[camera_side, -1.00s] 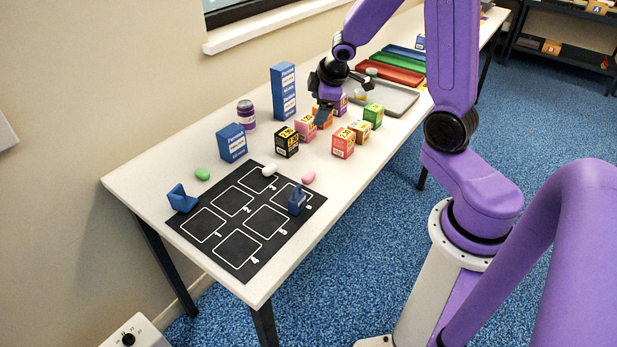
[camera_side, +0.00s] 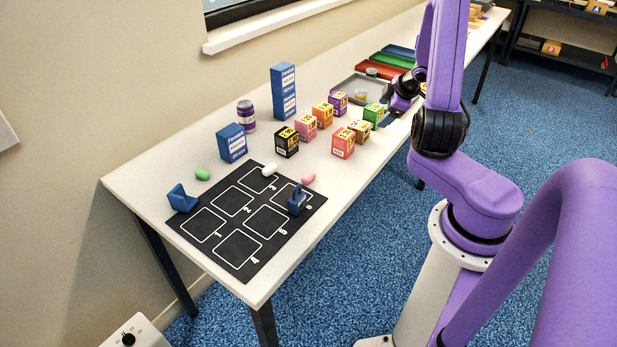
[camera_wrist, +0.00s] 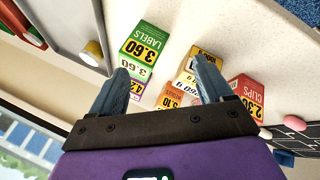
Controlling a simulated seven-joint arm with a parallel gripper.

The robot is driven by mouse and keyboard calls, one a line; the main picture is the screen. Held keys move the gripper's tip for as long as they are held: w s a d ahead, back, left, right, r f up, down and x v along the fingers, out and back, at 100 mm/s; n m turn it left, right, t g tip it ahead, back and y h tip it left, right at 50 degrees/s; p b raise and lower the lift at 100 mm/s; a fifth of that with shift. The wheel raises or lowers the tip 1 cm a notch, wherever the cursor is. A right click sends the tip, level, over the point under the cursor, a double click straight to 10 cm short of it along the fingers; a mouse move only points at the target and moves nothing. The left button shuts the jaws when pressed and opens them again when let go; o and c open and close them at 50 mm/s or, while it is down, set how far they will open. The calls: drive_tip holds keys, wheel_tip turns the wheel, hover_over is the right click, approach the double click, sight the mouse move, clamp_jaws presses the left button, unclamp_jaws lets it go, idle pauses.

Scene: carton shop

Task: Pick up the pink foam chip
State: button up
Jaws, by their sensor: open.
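The pink foam chip (camera_side: 308,178) lies on the white table beside the right edge of the black numbered mat, close to a small blue holder. In the wrist view a small pink piece of it (camera_wrist: 265,133) shows at the right, past the red carton. My gripper (camera_wrist: 165,75) is open and empty, with its two grey fingers spread over the small cartons. In the side view my gripper (camera_side: 392,112) is by the green carton near the table's right edge, well away from the chip and partly hidden by my arm.
Several small cartons (camera_side: 343,143) stand between my gripper and the chip. The black mat (camera_side: 238,246) holds a white chip (camera_side: 269,170); a green chip (camera_side: 202,174) lies left of it. A grey tray (camera_side: 350,86) is behind.

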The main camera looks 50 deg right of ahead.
drive_tip(key=s+f, duration=0.3)
drive_tip(key=s, duration=0.4)
drive_tip(key=s+a+f+m+t+y, duration=0.2)
drive_tip(key=s+a+f+y, duration=0.15)
drive_tip(key=s+a, duration=0.2)
drive_tip(key=m+t+y, duration=0.2)
drive_tip(key=t, duration=0.6)
approach(311, 174)
drive_tip(key=w, duration=0.2)
drive_tip(key=w+a, duration=0.1)
drive_tip(key=shift+f+g, duration=0.3)
drive_tip(key=shift+f, duration=0.05)
drive_tip(key=shift+r+x, duration=0.1)
drive_tip(key=shift+x, duration=1.35)
drive_tip(key=shift+r+x, duration=0.15)
drive_tip(key=shift+x, duration=1.3)
drive_tip(key=shift+d, duration=0.2)
drive_tip(key=c, duration=1.2)
